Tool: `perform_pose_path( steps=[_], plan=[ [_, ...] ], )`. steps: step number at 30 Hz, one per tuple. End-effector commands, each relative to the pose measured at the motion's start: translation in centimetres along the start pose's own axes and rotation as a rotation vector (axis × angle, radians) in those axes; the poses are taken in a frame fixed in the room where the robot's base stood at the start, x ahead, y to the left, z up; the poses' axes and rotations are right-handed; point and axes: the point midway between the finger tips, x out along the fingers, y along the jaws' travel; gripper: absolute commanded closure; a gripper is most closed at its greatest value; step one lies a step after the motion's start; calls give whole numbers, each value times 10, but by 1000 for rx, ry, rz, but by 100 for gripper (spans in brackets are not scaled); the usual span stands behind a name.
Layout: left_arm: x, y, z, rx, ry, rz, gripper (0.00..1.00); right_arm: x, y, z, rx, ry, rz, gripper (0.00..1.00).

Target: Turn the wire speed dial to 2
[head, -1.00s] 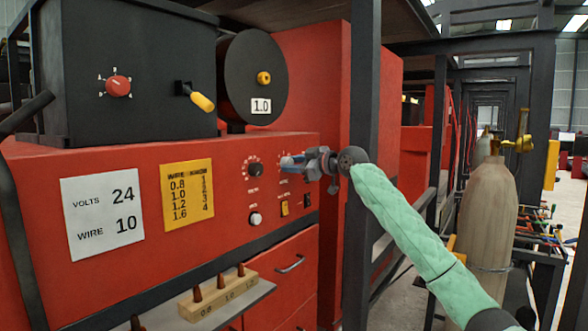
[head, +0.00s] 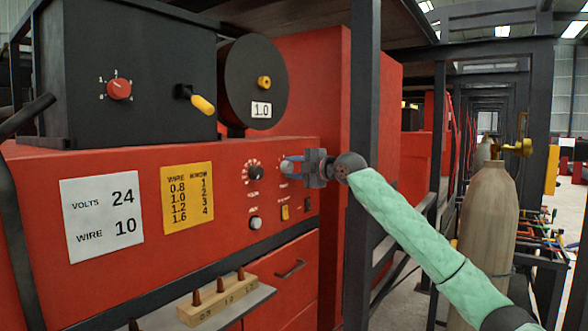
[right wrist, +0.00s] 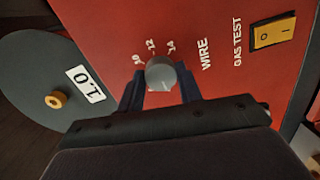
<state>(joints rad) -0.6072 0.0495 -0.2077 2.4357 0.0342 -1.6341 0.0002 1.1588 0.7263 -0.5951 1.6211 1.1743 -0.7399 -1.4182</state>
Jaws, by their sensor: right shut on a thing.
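A round grey knob (right wrist: 160,73) beside the word WIRE sits on the red machine front, with the marks 10, 12 and 14 showing around it. My right gripper (right wrist: 160,88) is shut on this knob, one finger on each side. In the head view the right gripper (head: 300,167) reaches the panel from the right and covers much of that dial. The knob's pointer cannot be read. A separate red dial (head: 118,89) with small numbers around it is on the black box at upper left; nothing touches it. My left gripper is not in view.
A black knob (head: 255,173) is close left of the gripped one. Below are a pale knob (head: 255,223) and a yellow switch (head: 285,212). A white card (head: 101,219) reads volts 24, wire 10; a yellow card (head: 187,198) pairs wire sizes with numbers. A dark post (head: 361,120) stands behind my arm.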

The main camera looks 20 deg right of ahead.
Motion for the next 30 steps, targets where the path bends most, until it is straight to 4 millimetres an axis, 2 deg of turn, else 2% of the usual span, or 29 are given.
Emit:
perform_pose_path(
  steps=[12,20,27,30],
  plan=[
    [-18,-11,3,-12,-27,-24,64,0,-1,0,-384,-22,28,88],
    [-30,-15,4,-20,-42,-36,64,0,-1,-1,-573,-32,44,88],
    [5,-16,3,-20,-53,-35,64,0,-2,-1,-677,-38,54,88],
    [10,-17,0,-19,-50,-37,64,0,-2,-1,-701,-39,56,88]
  ],
)
